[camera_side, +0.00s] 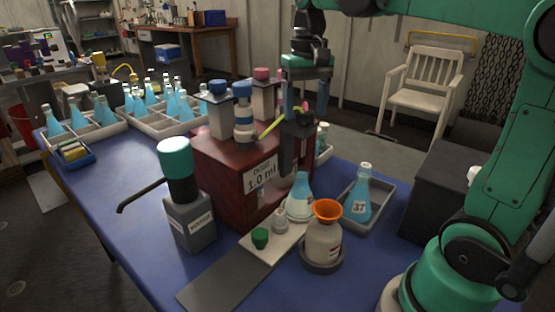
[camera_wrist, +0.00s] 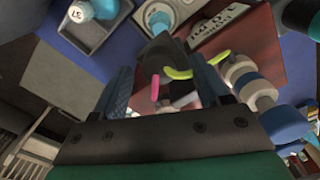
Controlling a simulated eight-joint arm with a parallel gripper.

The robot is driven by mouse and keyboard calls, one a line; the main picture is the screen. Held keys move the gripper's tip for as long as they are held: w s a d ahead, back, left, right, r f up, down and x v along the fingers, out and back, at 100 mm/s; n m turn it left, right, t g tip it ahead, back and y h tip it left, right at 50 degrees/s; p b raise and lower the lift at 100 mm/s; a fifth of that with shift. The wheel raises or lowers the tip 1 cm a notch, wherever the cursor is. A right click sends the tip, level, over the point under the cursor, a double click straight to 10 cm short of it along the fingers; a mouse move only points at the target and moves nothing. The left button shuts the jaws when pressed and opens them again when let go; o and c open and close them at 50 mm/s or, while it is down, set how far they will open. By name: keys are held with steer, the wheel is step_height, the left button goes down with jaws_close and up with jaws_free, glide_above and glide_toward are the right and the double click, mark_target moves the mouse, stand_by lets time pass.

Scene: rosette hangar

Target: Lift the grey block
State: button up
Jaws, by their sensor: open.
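A large dark grey block (camera_side: 430,200) stands at the right end of the blue table in the side view, beside my arm's base. A grey surface that looks like it fills the left of the wrist view (camera_wrist: 65,85). My gripper (camera_side: 305,108) is open above the dark red box (camera_side: 222,165), well left of that block. A smaller dark grey, block-like piece (camera_side: 297,128) is between or just below my fingers; it also shows between them in the wrist view (camera_wrist: 160,58). I cannot tell whether the fingers touch it. Its lower part is near the red box's front corner.
A flask marked 37 (camera_side: 360,193) stands in a grey tray (camera_side: 374,223). An orange-topped bottle (camera_side: 323,243), another flask (camera_side: 300,200) and a green-capped grey bottle (camera_side: 192,222) crowd the front. Capped bottles (camera_side: 243,115) stand by my gripper. The table's left front is clear.

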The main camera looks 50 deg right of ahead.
steer(key=shift+r, duration=3.5)
steer(key=s+a+f+n+t+h, duration=0.1)
steer(key=s+f+n+t, duration=0.3)
steer(key=f, duration=0.6)
steer(key=a+f+n+t+y, duration=0.1)
steer(key=a+f+n+t, duration=0.1)
steer(key=a+f, duration=0.4)
steer(key=shift+w+a+t, duration=0.35)
steer(key=shift+a+t, duration=0.25)
steer(key=shift+a, duration=0.4)
